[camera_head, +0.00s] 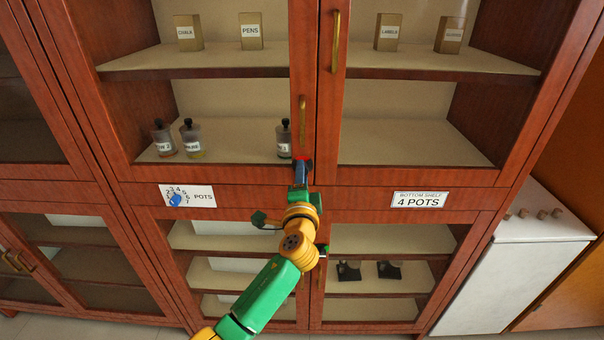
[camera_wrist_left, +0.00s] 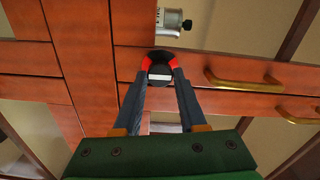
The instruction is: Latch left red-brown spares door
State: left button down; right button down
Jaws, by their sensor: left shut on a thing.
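The left red-brown door (camera_head: 302,60) of the upper cabinet stands upright with its brass handle (camera_head: 302,118) on its right edge; it looks flush or nearly so with the frame. A dark round knob (camera_wrist_left: 160,70) with a pale bar sits low on this door's edge. My left gripper (camera_head: 302,164) reaches up to it from below. In the wrist view its red-tipped fingers (camera_wrist_left: 159,64) close around the knob from both sides. In the head view the gripper mostly hides the knob. I cannot tell whether the latch is engaged. My right gripper is not in view.
The right door's brass handle (camera_head: 336,40) is close beside. Dark-capped bottles (camera_head: 190,138) and a single bottle (camera_head: 284,138) stand on the shelf behind the left door. A dial label (camera_head: 187,196) and a "4 POTS" label (camera_head: 420,200) are on the rail below. A white appliance (camera_head: 520,270) stands at the right.

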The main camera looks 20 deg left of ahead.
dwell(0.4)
pick_arm(q)
jog(key=shift+c, duration=2.3)
grip_release()
jog(key=v, duration=0.7)
jog(key=shift+b, duration=0.35)
